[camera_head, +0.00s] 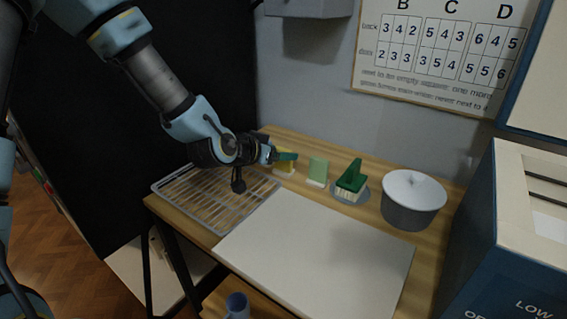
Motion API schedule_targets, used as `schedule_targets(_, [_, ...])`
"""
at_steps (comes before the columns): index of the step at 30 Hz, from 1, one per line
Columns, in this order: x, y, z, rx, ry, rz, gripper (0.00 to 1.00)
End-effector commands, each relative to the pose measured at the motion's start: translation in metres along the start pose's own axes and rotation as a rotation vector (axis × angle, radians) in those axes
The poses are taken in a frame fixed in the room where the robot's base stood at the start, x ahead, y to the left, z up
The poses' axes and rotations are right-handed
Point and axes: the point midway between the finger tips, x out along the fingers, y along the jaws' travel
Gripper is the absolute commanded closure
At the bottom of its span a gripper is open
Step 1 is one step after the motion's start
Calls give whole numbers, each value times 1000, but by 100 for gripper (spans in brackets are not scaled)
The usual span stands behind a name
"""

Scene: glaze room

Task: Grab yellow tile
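The yellow tile (282,168) stands upright in a small pale base towards the back of the wooden table. My gripper (276,154) is right at it, reaching in from the left at about the height of its upper part. A dark green piece at the gripper's tip crosses in front of the tile and hides part of it. The gap between the fingers does not show, so I cannot tell whether they touch or hold the tile.
A light green tile (318,169) stands just right of the yellow one. Further right are a dark green-handled brush (351,178) and a white-topped round pot (411,215). A wire rack (184,194) lies below my arm. A pale board (312,250) is bare in front.

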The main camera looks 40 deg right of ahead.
Motion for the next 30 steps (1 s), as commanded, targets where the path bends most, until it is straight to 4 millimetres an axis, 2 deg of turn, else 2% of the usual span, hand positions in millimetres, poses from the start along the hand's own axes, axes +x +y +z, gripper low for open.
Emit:
schedule_targets(2, [0,0,0,0,0,0,33])
schedule_targets(19, [0,0,0,0,0,1,97])
schedule_targets(30, [-2,0,-4,2,1,0,99])
